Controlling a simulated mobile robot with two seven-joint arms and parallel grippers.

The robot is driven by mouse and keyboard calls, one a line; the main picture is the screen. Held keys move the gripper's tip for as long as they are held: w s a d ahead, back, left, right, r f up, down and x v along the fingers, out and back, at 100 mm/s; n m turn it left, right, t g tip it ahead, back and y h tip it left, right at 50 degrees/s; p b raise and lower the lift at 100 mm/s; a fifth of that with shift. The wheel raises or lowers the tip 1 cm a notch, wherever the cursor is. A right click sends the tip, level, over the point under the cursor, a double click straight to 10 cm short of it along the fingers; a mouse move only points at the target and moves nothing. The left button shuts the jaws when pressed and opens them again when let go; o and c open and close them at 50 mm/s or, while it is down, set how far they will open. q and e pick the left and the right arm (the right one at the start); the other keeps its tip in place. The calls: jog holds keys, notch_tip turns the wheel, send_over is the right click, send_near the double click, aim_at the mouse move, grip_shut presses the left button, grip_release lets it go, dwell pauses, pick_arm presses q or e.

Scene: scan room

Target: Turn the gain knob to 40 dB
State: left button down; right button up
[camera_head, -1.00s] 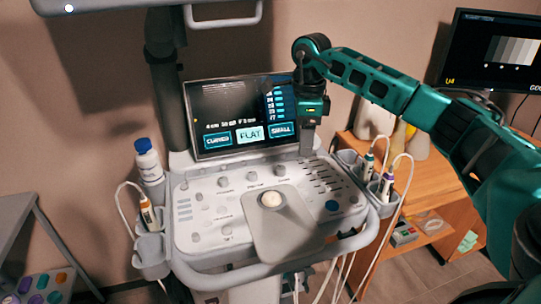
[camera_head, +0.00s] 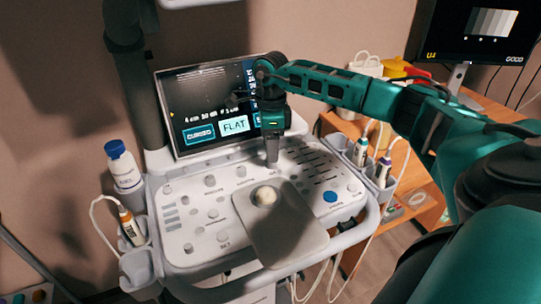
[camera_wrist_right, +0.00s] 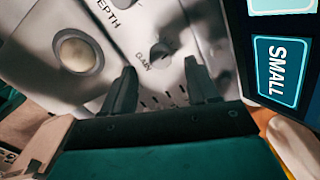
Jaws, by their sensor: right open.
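The gain knob (camera_wrist_right: 160,52) is a small round control on the pale ultrasound panel (camera_head: 188,235), with a label beside it that reads as GAIN in the right wrist view. My right gripper (camera_wrist_right: 160,72) is open, and the knob shows between and just beyond its two dark fingertips. I cannot tell whether they touch it. In the head view my right gripper (camera_head: 272,163) points down at the panel's back edge, below the screen (camera_head: 205,100), and hides the knob. The small readout on the screen is too blurred to read surely. My left gripper is not in view.
A trackball (camera_head: 265,196) and a grey plate (camera_head: 285,235) lie in front of the gripper. Other knobs and sliders crowd the panel. Probes in holders (camera_head: 382,172) stand at the right; a gel bottle (camera_head: 122,165) stands at the left.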

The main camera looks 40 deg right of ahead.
jog(key=shift+f, duration=1.85)
jog(key=shift+c, duration=0.4)
jog(key=c, duration=1)
jog(key=shift+o, duration=0.2)
jog(key=shift+n, duration=0.3)
jog(key=shift+n+b, duration=0.5)
jog(key=shift+n, duration=2)
jog(key=o, duration=1)
